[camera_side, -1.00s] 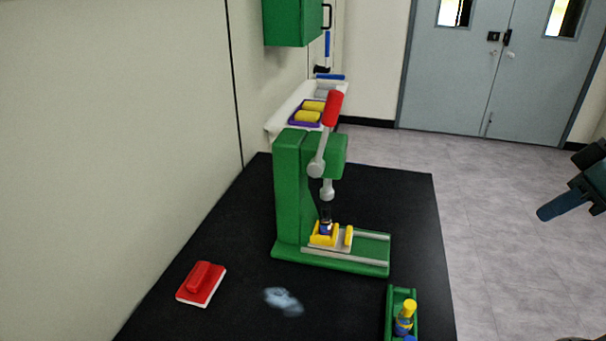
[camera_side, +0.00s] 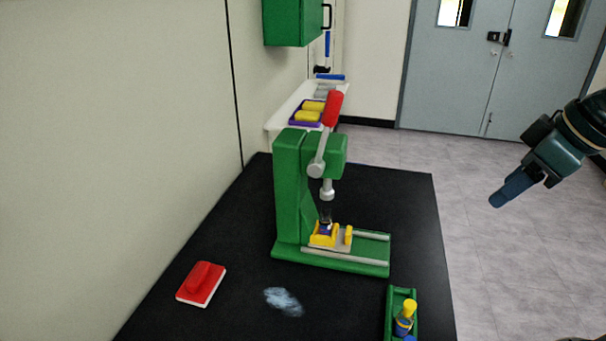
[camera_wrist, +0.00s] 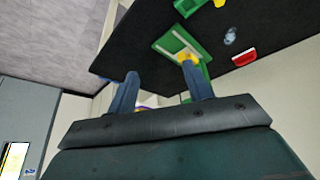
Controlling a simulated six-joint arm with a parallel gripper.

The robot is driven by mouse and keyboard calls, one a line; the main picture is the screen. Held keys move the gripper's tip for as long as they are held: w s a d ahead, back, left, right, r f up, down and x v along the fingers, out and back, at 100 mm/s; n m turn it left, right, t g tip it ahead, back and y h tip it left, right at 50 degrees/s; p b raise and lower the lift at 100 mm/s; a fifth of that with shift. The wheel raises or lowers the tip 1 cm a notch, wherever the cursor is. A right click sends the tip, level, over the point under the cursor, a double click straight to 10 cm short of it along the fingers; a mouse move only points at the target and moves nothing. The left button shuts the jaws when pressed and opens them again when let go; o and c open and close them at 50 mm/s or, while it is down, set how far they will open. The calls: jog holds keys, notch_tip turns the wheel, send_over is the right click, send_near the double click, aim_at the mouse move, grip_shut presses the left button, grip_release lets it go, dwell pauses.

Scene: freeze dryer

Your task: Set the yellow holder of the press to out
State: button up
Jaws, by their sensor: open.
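The green press (camera_side: 293,190) stands on the black table with its red-tipped lever (camera_side: 333,108) raised. The yellow holder (camera_side: 322,238) sits on the press's rails, under the ram (camera_side: 327,188), near the column. A small dark vial (camera_side: 326,222) stands upright in the holder. My gripper (camera_side: 502,198) is in the air right of the table, well apart from the press. In the wrist view my gripper (camera_wrist: 162,85) has its two blue fingers spread with nothing between them. The press (camera_wrist: 172,42) lies beyond them there, partly hidden by the right finger.
A red-and-white block (camera_side: 202,284) and a pale smear (camera_side: 283,300) lie at the front left of the table (camera_side: 225,240). A green rack (camera_side: 391,322) with a yellow-topped vial (camera_side: 408,312) stands at the front right. A white shelf (camera_side: 285,112) holds yellow items behind.

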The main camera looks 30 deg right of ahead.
jog(key=w+a+f+n+g+y, duration=0.1)
jog(key=w+n, duration=0.1)
jog(key=w, duration=0.3)
jog(key=w+a+f+n, duration=0.2)
jog(key=w, duration=0.4)
jog(key=n+g+y, duration=0.1)
jog(key=n+y, duration=0.1)
jog(key=n, duration=0.1)
send_over(350, 230)
jog(key=s+d, duration=0.4)
notch_tip(350, 230, down, 6)
jog(key=shift+r, duration=0.1)
jog(key=shift+d+x, duration=0.1)
jog(key=shift+x, duration=3.35)
jog(key=shift+d+x, duration=0.15)
jog(key=shift+x, duration=3.3)
jog(key=shift+c, duration=0.4)
grip_shut()
